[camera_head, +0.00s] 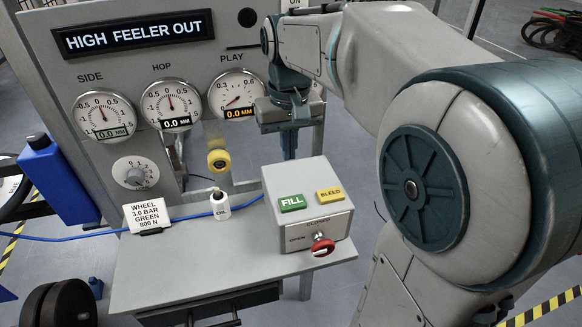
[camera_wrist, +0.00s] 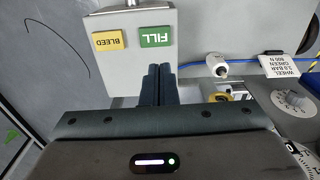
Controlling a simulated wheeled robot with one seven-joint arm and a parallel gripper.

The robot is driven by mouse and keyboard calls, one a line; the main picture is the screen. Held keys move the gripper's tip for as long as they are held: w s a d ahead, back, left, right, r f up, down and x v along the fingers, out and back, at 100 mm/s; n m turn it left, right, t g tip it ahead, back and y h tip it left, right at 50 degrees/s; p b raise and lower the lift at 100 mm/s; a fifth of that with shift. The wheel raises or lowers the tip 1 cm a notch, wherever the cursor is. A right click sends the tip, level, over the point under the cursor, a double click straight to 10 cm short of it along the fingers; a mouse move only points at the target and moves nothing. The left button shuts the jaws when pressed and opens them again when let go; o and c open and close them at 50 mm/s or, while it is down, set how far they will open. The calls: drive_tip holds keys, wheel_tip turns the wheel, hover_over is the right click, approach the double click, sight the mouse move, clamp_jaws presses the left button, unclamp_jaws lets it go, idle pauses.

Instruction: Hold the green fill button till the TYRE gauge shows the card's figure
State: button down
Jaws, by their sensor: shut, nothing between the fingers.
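The green FILL button (camera_head: 292,203) sits on the sloped top of a grey box (camera_head: 325,225), beside the yellow BLEED button (camera_head: 329,194). Both buttons also show in the wrist view, FILL (camera_wrist: 156,37) and BLEED (camera_wrist: 108,40). The white card (camera_head: 147,214) reads "WHEEL 3.0 BAR GREEN 800 N". My gripper (camera_head: 289,155) is shut and empty, behind and above the box. In the wrist view its fingertips (camera_wrist: 158,68) point towards FILL and look apart from it. No gauge labelled TYRE is visible; the dials read SIDE, HOP and PLAY.
A red knob (camera_head: 322,246) on the box front has OPEN and CLOSED marks. A small white OIL bottle (camera_head: 220,205), a blue hose (camera_head: 70,238) and a yellow roller (camera_head: 219,160) are left of the box. The shelf (camera_head: 200,270) front is clear.

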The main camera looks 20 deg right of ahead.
sight(291, 202)
drive_tip(key=shift+w+d, duration=0.4)
drive_tip(key=shift+w, duration=0.1)
wheel_tip(291, 202, down, 14)
drive_tip(key=shift+f+p, duration=0.1)
drive_tip(key=shift+p, duration=0.3)
idle(0.3)
